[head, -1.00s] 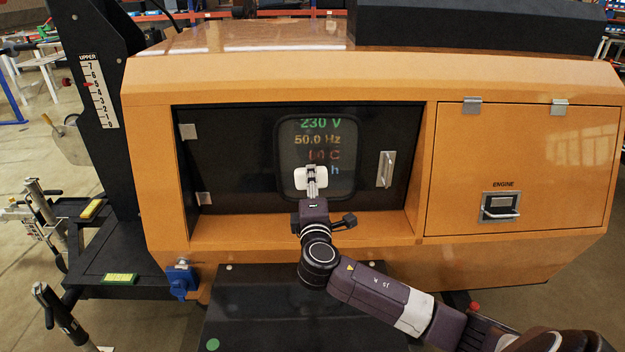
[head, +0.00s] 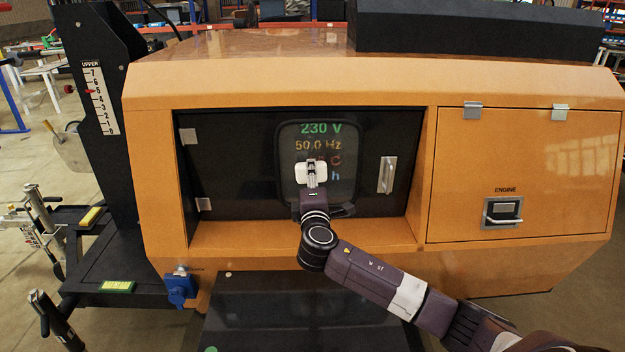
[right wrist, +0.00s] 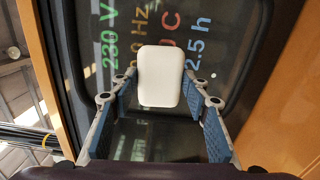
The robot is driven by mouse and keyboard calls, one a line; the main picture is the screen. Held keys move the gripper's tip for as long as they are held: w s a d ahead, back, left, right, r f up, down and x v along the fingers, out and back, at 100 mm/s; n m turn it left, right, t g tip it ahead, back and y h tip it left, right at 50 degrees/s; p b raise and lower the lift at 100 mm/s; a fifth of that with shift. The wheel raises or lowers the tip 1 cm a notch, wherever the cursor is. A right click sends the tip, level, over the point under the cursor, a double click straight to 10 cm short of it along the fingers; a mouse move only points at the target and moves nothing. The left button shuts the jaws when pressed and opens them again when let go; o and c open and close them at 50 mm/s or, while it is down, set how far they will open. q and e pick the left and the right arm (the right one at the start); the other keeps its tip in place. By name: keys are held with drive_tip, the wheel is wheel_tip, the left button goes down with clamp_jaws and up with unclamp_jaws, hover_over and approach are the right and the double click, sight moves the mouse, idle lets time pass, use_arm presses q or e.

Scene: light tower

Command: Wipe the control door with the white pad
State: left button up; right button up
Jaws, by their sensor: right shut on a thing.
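The control door (head: 235,190) is a dark panel set back in the orange housing. It has a framed display window (head: 290,140) with coloured readings and a silver handle (head: 387,174) at its right; it looks closed. My right gripper (head: 311,178) is in front of the window and shut on the white pad (head: 312,167). The pad covers part of the lower readings. In the right wrist view the pad (right wrist: 161,76) sits between the fingertips, facing the window; whether it touches the glass I cannot tell. My left gripper is not in view.
The orange frame (head: 300,234) forms a ledge below the door. An engine door (head: 525,170) with a latch is at the right. A dark mast (head: 105,120) with a scale stands at the left. A dark box (head: 290,305) projects below the housing.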

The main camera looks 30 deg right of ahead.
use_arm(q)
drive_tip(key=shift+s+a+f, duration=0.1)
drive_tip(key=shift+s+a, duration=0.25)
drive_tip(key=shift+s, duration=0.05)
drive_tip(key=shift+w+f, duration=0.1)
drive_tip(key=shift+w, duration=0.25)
use_arm(e)
drive_tip(key=shift+w+d, duration=0.25)
drive_tip(key=shift+w, duration=0.15)
use_arm(q)
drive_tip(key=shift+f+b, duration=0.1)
drive_tip(key=shift+b, duration=0.2)
use_arm(e)
drive_tip(key=shift+w+d, duration=0.25)
drive_tip(key=shift+w, duration=0.15)
